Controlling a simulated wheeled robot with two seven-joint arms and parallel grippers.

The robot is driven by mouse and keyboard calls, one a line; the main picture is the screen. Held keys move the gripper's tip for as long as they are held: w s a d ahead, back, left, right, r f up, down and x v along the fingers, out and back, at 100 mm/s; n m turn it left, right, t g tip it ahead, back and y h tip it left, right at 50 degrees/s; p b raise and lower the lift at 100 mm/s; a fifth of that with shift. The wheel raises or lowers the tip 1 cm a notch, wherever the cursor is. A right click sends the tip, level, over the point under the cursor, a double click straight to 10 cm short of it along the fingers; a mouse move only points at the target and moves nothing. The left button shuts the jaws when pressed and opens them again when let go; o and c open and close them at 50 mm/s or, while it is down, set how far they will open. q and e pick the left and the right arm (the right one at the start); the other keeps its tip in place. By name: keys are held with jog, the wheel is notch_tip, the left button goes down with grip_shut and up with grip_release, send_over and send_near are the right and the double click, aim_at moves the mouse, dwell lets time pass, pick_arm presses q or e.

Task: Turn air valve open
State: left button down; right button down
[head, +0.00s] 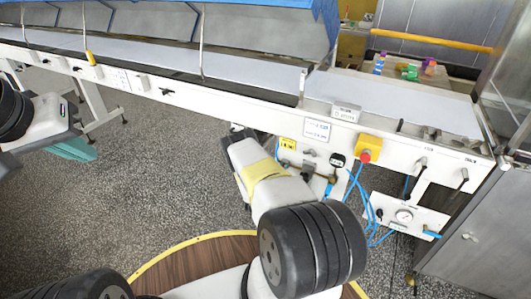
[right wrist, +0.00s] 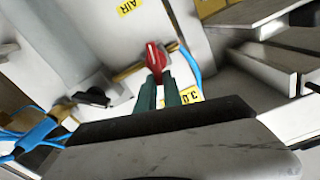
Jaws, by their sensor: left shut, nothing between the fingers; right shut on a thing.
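The air valve's red handle (right wrist: 155,60) shows in the right wrist view, below a yellow AIR label (right wrist: 130,7). My right gripper (right wrist: 157,82) is shut on the red handle, with its green fingers on either side of the lower part. In the head view my right forearm hides the valve and this gripper against the machine's white side panel. My left gripper (head: 74,149) is shut and empty at the left of the head view, over the speckled floor and away from the machine.
A black knob (right wrist: 92,97) and blue hoses (right wrist: 35,132) are near the handle. The conveyor (head: 240,80) runs across the back.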

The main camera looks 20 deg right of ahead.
jog(key=f+m, duration=0.1)
jog(key=m, duration=0.4)
jog(key=s+f+m, duration=0.1)
jog(key=m, duration=0.3)
jog(key=f+m, duration=0.1)
jog(key=m, duration=0.4)
jog(key=shift+s+d+m, duration=0.15)
jog(key=shift+m, duration=0.15)
dwell(0.5)
jog(key=c, duration=1.5)
grip_release()
jog(key=shift+r, duration=0.15)
jog(key=shift+d, duration=0.1)
jog(key=shift+v, duration=3.85)
